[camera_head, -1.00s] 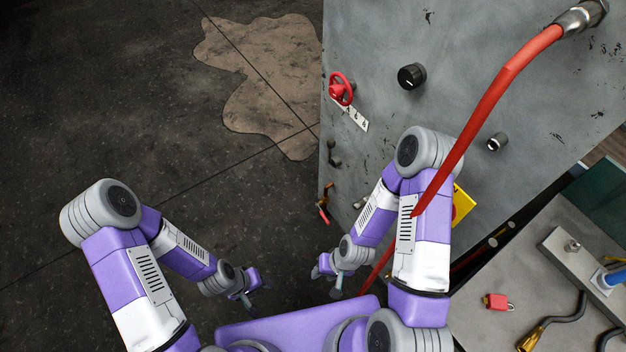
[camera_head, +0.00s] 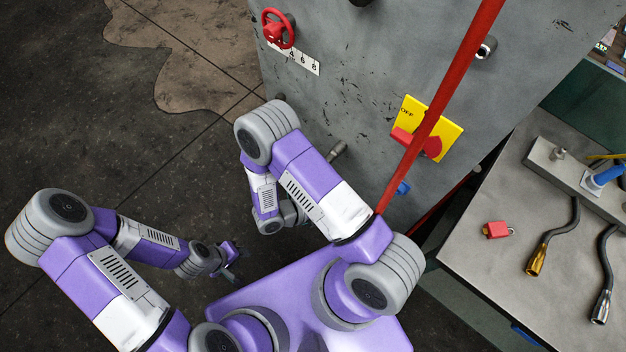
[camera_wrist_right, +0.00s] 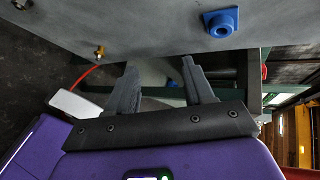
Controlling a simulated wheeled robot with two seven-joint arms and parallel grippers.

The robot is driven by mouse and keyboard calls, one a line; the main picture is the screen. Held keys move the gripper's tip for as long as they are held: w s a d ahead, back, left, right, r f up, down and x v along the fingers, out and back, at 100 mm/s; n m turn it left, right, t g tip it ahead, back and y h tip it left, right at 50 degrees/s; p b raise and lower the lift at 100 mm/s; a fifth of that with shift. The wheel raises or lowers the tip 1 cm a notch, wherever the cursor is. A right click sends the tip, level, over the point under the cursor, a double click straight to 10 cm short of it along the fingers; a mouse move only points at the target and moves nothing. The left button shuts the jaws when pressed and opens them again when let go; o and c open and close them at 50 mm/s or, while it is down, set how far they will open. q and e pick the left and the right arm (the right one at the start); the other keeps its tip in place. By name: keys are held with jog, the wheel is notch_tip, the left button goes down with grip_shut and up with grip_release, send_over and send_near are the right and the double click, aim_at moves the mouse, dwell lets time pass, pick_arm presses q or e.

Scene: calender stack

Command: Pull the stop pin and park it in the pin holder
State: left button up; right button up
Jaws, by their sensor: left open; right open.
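My left gripper (camera_head: 232,256) is open and empty over the dark floor, left of my base in the head view. My right gripper (camera_wrist_right: 159,63) is open and empty in the right wrist view, apart from the grey panel above it. In the head view my right arm hides its fingers. A blue socket-like fitting (camera_wrist_right: 221,22), possibly the pin holder, sits on the panel; a blue piece (camera_head: 403,188) low on the panel may be the same. A metal peg (camera_head: 337,150) sticks out of the panel's lower left. I cannot tell which part is the stop pin.
The grey panel (camera_head: 370,80) carries a red handwheel (camera_head: 279,29) and a yellow plate with a red switch (camera_head: 428,128). A red hose (camera_head: 440,105) crosses before it.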

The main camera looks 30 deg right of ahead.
aim_at(328, 160)
jog(key=w+a+r+n+t+h+b, duration=0.15)
jog(key=w+r+n+t+h, duration=0.25)
jog(key=w+n+t, duration=0.5)
jog(key=shift+m, duration=0.6)
jog(key=shift+w+x, duration=0.15)
jog(key=shift+x, duration=1.6)
jog(key=shift+w+x, duration=0.2)
jog(key=shift+x, duration=1.5)
jog(key=shift+a, duration=0.1)
grip_shut()
grip_release()
jog(key=shift+a, duration=0.1)
jog(key=v, duration=0.7)
